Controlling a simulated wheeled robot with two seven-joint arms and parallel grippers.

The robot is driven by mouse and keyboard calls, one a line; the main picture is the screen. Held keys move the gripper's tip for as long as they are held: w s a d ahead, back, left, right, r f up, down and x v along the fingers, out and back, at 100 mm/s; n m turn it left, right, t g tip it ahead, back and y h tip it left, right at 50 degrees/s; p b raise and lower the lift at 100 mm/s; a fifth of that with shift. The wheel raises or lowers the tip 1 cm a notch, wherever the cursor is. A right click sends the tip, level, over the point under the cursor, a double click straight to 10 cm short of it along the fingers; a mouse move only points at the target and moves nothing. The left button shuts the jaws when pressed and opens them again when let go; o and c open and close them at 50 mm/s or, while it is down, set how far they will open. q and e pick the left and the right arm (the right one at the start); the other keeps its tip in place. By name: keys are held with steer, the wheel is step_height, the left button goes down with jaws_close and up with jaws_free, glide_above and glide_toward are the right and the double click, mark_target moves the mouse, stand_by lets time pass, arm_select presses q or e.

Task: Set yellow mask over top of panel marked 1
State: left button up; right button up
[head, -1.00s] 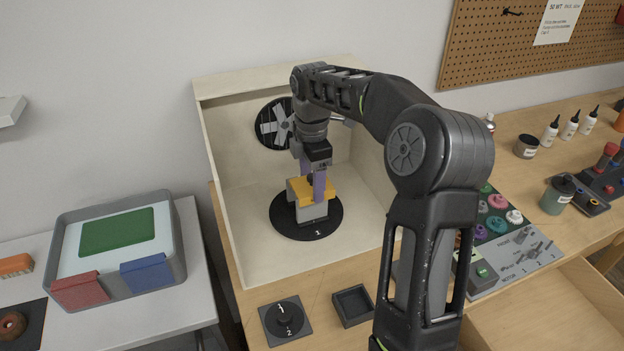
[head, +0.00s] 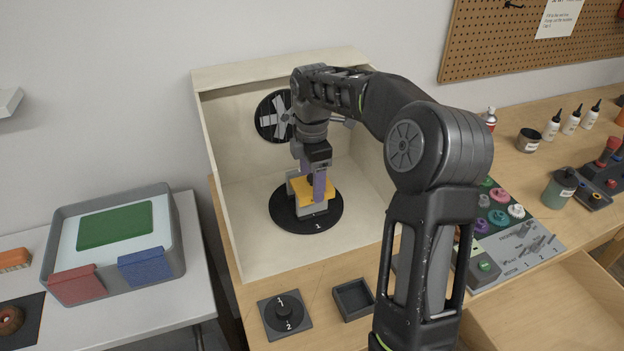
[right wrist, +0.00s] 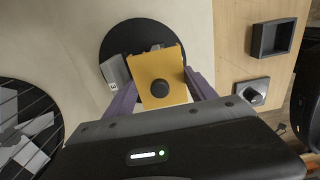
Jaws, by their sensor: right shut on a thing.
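The yellow mask (head: 325,186), a flat plate with a black knob (right wrist: 160,89), sits between the purple fingers of my right gripper (head: 314,187). The gripper is shut on it. In the right wrist view the yellow mask (right wrist: 150,68) faces the camera, with a finger on each side. A pale grey block-like panel (head: 316,209) shows beneath the mask on the black round turntable (head: 280,214), whose front edge bears a "1". Part of the panel shows left of the mask in the right wrist view (right wrist: 116,72). I cannot tell whether mask and panel touch. My left gripper is not in view.
The open cream booth (head: 240,230) has side walls close around the turntable and a black fan (head: 270,118) at the back. A dial (head: 284,314) and an empty dark tray (head: 352,299) lie in front. My right arm hides part of the bench.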

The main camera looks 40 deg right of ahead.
steer(key=shift+f, duration=0.25)
steer(key=shift+f+b, duration=0.4)
steer(key=shift+f, duration=0.05)
steer(key=o, duration=1.5)
steer(key=shift+o, duration=0.2)
steer(key=shift+r, duration=0.1)
steer(key=shift+r+p, duration=2.3)
steer(key=shift+r, duration=1.65)
